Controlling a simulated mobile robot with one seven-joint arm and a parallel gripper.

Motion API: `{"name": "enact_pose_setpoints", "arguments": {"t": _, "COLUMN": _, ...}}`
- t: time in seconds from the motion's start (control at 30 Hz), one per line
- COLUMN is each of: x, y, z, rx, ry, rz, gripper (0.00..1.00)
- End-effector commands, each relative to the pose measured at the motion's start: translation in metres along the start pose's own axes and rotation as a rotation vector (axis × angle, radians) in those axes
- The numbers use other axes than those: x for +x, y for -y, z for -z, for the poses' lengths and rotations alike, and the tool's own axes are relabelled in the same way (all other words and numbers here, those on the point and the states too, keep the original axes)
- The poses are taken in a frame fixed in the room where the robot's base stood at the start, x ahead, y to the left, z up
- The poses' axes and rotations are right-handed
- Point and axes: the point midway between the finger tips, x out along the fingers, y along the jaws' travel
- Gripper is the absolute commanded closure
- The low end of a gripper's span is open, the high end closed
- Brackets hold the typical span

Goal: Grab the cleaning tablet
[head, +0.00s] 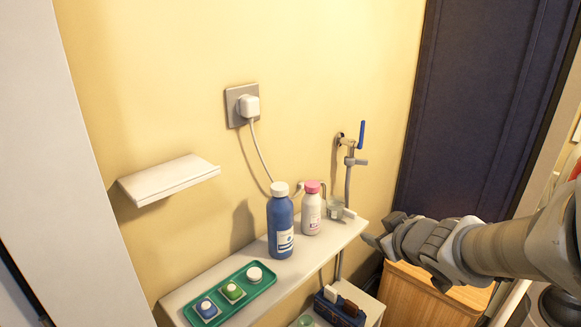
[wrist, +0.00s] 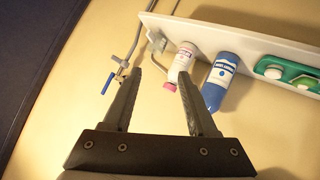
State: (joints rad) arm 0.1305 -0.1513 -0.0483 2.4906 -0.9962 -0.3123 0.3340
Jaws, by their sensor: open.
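A green tray (head: 266,288) lies on the left part of the white shelf. It holds a blue-and-white piece (head: 207,309), a green-and-white piece (head: 233,291) and a round white piece (head: 255,274) in a row. I cannot tell for sure which is the cleaning tablet. The tray (wrist: 290,66) also shows at the right edge of the wrist view, with the white piece (wrist: 273,72) and part of the green one (wrist: 305,83). My gripper (head: 374,240) is to the right of the shelf, well away from the tray. In the wrist view its fingers (wrist: 165,82) are apart and empty.
A tall blue bottle (head: 281,226) and a white bottle with a pink cap (head: 311,212) stand on the white shelf (head: 300,264) right of the tray. A tap with a blue handle (head: 361,135) and a small wall shelf (head: 168,180) are above.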

Motion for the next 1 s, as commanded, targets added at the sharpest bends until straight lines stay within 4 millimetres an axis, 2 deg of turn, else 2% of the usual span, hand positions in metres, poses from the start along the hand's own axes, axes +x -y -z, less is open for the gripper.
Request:
{"name": "enact_pose_setpoints", "arguments": {"t": 0.03, "x": 0.01, "y": 0.014, "z": -0.001, "rx": -0.023, "ry": -0.029, "rz": 0.078, "gripper": 0.42}}
{"name": "enact_pose_setpoints", "arguments": {"t": 0.13, "x": 0.021, "y": 0.049, "z": -0.002, "rx": -0.056, "ry": -0.102, "rz": 0.249, "gripper": 0.42}}
{"name": "enact_pose_setpoints", "arguments": {"t": 0.2, "x": 0.022, "y": 0.073, "z": -0.004, "rx": -0.061, "ry": -0.143, "rz": 0.371, "gripper": 0.42}}
{"name": "enact_pose_setpoints", "arguments": {"t": 0.33, "x": 0.015, "y": 0.11, "z": -0.011, "rx": -0.049, "ry": -0.196, "rz": 0.565, "gripper": 0.42}}
{"name": "enact_pose_setpoints", "arguments": {"t": 0.5, "x": 0.003, "y": 0.135, "z": -0.016, "rx": -0.027, "ry": -0.23, "rz": 0.708, "gripper": 0.42}}
{"name": "enact_pose_setpoints", "arguments": {"t": 0.6, "x": 0.006, "y": 0.145, "z": -0.016, "rx": -0.024, "ry": -0.236, "rz": 0.737, "gripper": 0.42}}
{"name": "enact_pose_setpoints", "arguments": {"t": 1.0, "x": 0.065, "y": 0.201, "z": 0.0, "rx": -0.026, "ry": -0.237, "rz": 0.74, "gripper": 0.42}}
